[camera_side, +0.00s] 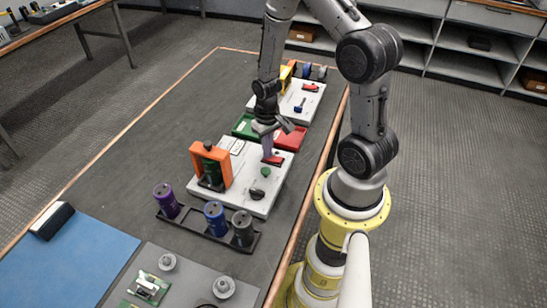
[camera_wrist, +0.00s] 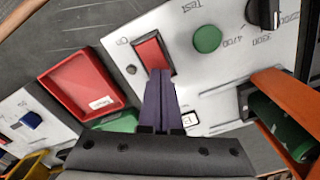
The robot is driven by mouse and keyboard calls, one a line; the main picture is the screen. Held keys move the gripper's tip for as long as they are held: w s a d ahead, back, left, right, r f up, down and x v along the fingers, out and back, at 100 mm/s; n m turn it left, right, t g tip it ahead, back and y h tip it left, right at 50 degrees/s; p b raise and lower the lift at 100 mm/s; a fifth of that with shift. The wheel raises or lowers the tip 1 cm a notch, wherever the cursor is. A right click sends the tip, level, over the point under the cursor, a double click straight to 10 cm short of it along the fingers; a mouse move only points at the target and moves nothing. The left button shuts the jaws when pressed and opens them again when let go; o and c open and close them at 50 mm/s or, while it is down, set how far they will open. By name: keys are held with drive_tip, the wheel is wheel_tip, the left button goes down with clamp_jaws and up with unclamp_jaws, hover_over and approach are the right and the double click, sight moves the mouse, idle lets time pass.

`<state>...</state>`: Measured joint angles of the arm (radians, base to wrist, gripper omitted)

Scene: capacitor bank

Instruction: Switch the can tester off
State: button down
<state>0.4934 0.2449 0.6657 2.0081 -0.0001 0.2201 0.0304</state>
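The can tester is a white panel (camera_side: 228,190) with a red rocker switch (camera_side: 274,160), a green button (camera_side: 265,171), a black knob (camera_side: 257,194) and an orange frame (camera_side: 209,162) around a dark green can. In the wrist view the red switch (camera_wrist: 152,54) sits in a dark surround beside the green button (camera_wrist: 207,39). My gripper (camera_side: 268,152) points down over the switch end of the panel. Its purple fingers (camera_wrist: 160,76) are together and empty, their tips at the switch's near edge. I cannot tell whether they touch it. The switch's tilt is unclear.
A red bin (camera_side: 291,138) and a green bin (camera_side: 243,126) lie just beyond the panel. A second white panel (camera_side: 305,100) stands farther back. A black rack (camera_side: 207,232) with purple, blue and grey cans is in front.

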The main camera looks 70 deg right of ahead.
drive_tip(key=shift+r, duration=3.45)
drive_tip(key=shift+a, duration=0.15)
drive_tip(key=w+a+r+n+t+h, duration=0.15)
drive_tip(key=a+r, duration=0.25)
drive_tip(key=r, duration=0.4)
drive_tip(key=w+a+r+n+t+y, duration=0.1)
drive_tip(key=w+a+r+n+t, duration=0.2)
drive_tip(key=r, duration=0.6)
drive_tip(key=s+a+r+t, duration=0.2)
drive_tip(key=s+a+r, duration=0.4)
drive_tip(key=s+r, duration=0.15)
drive_tip(key=s+a+f+n, duration=0.1)
drive_tip(key=s, duration=0.6)
drive_tip(key=shift+f+g, duration=0.25)
drive_tip(key=shift+g, duration=0.2)
